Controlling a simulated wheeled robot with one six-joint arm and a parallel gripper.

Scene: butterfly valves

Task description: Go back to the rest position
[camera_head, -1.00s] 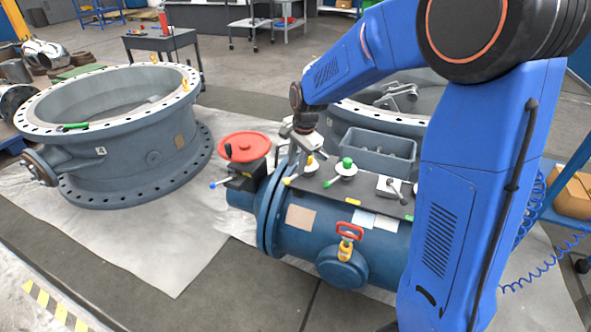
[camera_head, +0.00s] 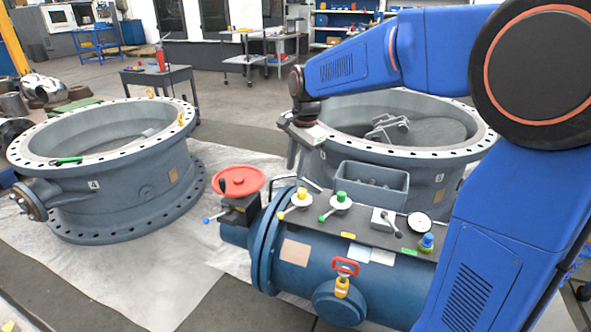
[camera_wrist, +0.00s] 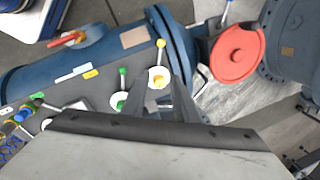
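My blue arm reaches across the head view from the right, with its elbow raised. My gripper (camera_head: 300,163) hangs downward above the panel on the blue pipe body. In the wrist view my two dark fingers (camera_wrist: 163,82) stand apart, with a gap and nothing held between them. The yellow-knobbed lever (camera_head: 299,195) and the green-knobbed lever (camera_head: 338,202) sit on the panel below, clear of the gripper. The red handwheel (camera_head: 238,181) is to the left of the gripper.
A grey bin (camera_head: 371,185) stands behind the panel. A large flanged valve ring (camera_head: 110,190) is at left, another ring (camera_head: 470,143) behind the gripper. A red clamp with yellow padlock (camera_head: 343,280) is on the pipe front. The floor sheet (camera_head: 150,285) at front left is bare.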

